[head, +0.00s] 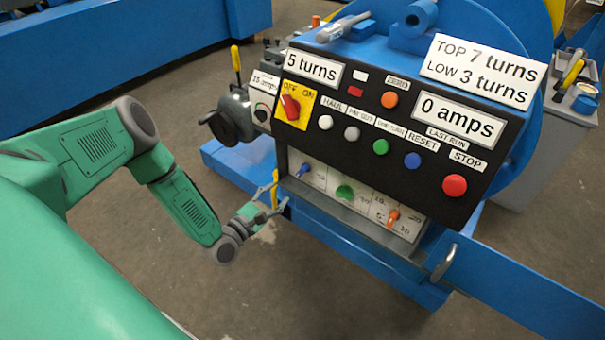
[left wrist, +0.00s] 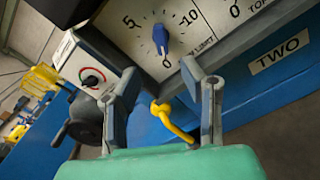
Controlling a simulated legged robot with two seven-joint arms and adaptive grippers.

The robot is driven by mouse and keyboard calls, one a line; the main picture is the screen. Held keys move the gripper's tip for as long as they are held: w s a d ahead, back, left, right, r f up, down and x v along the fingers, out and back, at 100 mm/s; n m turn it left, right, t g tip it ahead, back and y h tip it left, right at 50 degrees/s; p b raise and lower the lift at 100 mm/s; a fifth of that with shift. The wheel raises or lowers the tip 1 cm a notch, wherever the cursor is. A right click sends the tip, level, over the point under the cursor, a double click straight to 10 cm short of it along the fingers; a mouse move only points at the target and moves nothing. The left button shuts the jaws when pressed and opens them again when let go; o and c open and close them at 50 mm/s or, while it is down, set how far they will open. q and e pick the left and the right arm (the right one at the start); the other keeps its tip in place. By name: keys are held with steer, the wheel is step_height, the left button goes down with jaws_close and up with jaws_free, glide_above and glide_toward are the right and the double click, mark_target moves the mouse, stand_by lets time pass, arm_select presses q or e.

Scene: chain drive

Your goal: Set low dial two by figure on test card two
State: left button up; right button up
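A white card (head: 484,71) reading "TOP 7 turns LOW 3 turns" is on the black console; no card number is legible. Below are a blue dial (head: 305,169), a green dial (head: 345,193) and an orange dial (head: 393,215). In the left wrist view the blue dial knob (left wrist: 161,39) sits on a white scale with 0, 5 and 10, its label partly hidden. A "TWO" label (left wrist: 282,52) is on the blue body. My left gripper (head: 277,196) is open below the blue dial, apart from it. My right gripper is out of view.
The console carries a red switch (head: 291,106) on yellow, several push buttons, a red stop button (head: 454,186) and displays "5 turns" (head: 313,67) and "0 amps" (head: 458,117). A grey ledge runs below the dials. Floor left of the machine is clear.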

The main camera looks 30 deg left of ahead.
mark_target(300, 173)
arm_select(q)
steer(key=w, duration=0.3)
steer(key=w+b, duration=0.1)
steer(key=w, duration=0.3)
steer(key=w+d+b, duration=0.1)
steer(key=w, duration=0.3)
steer(key=shift+w+d+b, duration=0.1)
steer(key=shift+w+b, duration=0.2)
steer(key=shift+w, duration=0.1)
jaws_close()
